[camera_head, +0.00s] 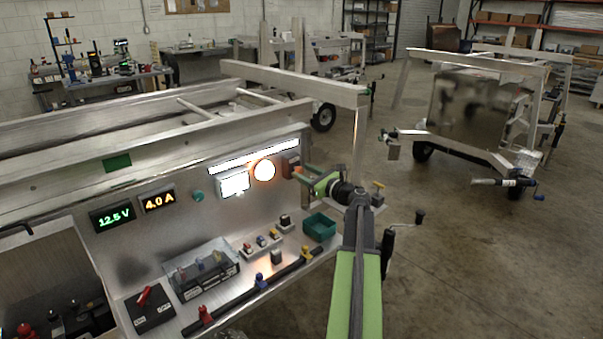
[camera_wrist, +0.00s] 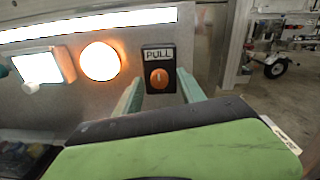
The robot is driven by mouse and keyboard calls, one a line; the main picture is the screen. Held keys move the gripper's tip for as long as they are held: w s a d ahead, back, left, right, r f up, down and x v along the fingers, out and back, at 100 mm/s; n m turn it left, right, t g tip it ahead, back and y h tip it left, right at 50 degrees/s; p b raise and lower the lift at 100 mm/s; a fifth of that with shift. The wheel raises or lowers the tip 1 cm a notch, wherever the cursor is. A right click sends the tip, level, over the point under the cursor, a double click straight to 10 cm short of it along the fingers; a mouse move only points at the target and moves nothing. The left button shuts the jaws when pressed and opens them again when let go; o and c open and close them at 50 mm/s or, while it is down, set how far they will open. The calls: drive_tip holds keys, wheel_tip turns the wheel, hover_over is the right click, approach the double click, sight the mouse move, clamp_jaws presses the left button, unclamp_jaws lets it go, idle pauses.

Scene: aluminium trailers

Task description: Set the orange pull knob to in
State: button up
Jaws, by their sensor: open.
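The orange pull knob (camera_wrist: 159,78) sits on a dark plate labelled PULL on the upright metal panel, in the middle of the wrist view. It faces the camera, so how far it stands out is hard to tell. In the head view the dark plate (camera_head: 290,161) shows at the panel's right end, and the knob itself is not clear behind my fingers. My gripper (camera_head: 302,173) is open and empty in front of the plate. In the wrist view its green fingers (camera_wrist: 160,88) stand left and right of the knob, with a gap on each side.
A glowing round lamp (camera_head: 264,170) and a lit white unit (camera_head: 235,185) sit left of the knob, under a bright light strip (camera_head: 254,157). A green bin (camera_head: 319,227) and small switches stand on the shelf below. Open floor lies to the right.

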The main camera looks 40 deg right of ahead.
drive_tip(key=s, duration=1.6)
drive_tip(key=shift+a, duration=0.35)
